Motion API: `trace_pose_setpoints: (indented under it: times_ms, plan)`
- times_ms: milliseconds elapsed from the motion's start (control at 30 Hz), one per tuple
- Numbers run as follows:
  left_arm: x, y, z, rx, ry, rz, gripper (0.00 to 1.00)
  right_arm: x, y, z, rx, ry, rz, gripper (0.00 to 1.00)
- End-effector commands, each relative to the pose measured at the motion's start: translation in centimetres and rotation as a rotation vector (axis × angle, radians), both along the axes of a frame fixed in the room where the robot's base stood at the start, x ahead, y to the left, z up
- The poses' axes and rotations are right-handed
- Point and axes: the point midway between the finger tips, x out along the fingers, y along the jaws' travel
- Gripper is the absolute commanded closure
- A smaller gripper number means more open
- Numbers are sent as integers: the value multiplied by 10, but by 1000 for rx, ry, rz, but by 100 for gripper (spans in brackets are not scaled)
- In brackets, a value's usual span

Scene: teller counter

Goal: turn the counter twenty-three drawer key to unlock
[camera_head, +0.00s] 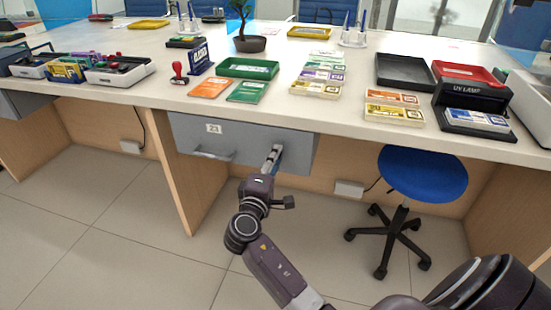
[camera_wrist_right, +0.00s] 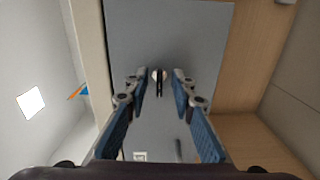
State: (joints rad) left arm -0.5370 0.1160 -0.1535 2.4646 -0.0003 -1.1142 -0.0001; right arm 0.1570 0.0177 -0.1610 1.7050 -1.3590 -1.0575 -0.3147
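The grey drawer (camera_head: 240,139) marked 23 sits shut under the counter, with a bar handle (camera_head: 214,155) at its left. My right gripper (camera_head: 277,150) reaches to the right part of the drawer front and hides the lock in the head view. In the right wrist view, the key (camera_wrist_right: 158,88) stands in its round lock on the drawer face (camera_wrist_right: 168,30). The fingers of my right gripper (camera_wrist_right: 161,78) are open on either side of the key, with a gap on each side. My left gripper is out of view.
The counter (camera_head: 330,118) overhangs the drawer. A wooden side panel (camera_head: 180,175) stands below its left part. A blue stool (camera_head: 422,175) is to the right of my arm. Banknote stacks (camera_head: 316,88) and trays lie on the counter. The floor in front is clear.

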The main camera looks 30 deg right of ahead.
Motion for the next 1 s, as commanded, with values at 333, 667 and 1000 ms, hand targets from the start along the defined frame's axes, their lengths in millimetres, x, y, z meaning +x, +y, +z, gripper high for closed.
trace_pose_setpoints:
  times_ms: [333, 667, 1000]
  plan:
    - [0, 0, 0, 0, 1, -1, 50, -23, 28, -1, 2, 2, 2, 77]
    - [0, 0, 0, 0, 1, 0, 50, -66, 78, -1, 2, 3, 1, 77]
    - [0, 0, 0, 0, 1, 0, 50, -78, 92, 0, 1, -1, 0, 77]
